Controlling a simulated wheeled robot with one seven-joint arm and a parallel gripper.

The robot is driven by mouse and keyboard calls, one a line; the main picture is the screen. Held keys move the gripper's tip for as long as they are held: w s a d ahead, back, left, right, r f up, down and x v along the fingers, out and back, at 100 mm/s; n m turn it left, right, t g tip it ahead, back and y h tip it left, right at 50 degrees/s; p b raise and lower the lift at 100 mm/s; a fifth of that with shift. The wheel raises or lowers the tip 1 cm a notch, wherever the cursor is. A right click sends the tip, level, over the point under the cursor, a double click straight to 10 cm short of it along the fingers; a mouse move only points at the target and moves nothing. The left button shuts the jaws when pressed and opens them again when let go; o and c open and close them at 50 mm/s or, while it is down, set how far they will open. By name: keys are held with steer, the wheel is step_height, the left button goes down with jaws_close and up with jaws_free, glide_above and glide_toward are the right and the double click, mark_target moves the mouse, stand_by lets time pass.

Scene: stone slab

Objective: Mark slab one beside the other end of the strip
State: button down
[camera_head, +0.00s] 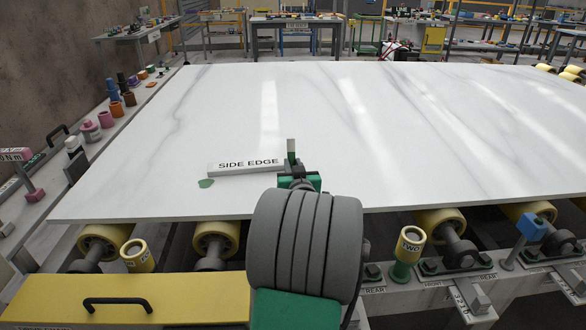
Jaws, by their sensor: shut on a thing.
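The white marble-veined slab (400,130) lies flat across the rollers. The white strip (246,166), lettered SIDE EDGE, lies on it near its front edge. A small green patch (206,183) is on the slab just below the strip's left end. My gripper (292,168) is at the strip's right end, shut on a small upright stick (291,147) with a pale top and a green lower part. My wrist hides part of the fingers, and I cannot tell whether the stick's lower end touches the slab.
Yellow cups lettered ONE (137,256) and TWO (410,244) stand in front of the slab, left and right. A yellow cover with a black handle (117,302) is at front left. Coloured parts line the left ledge (75,185). Most of the slab is clear.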

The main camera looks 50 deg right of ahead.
steer(key=shift+w+d+f+b, duration=0.1)
steer(key=shift+w+d+b, duration=0.05)
steer(key=shift+b, duration=0.2)
steer(key=shift+w+d+r+b, duration=0.15)
steer(key=shift+d+r+b, duration=0.05)
steer(key=shift+r+b, duration=0.15)
stand_by(0.5)
steer(key=shift+w+d+r+b, duration=0.25)
steer(key=shift+w+d+b, duration=0.05)
steer(key=shift+w+d, duration=0.05)
stand_by(0.6)
steer(key=shift+r+p, duration=1.5)
steer(key=shift+r, duration=1.75)
steer(key=shift+f, duration=0.1)
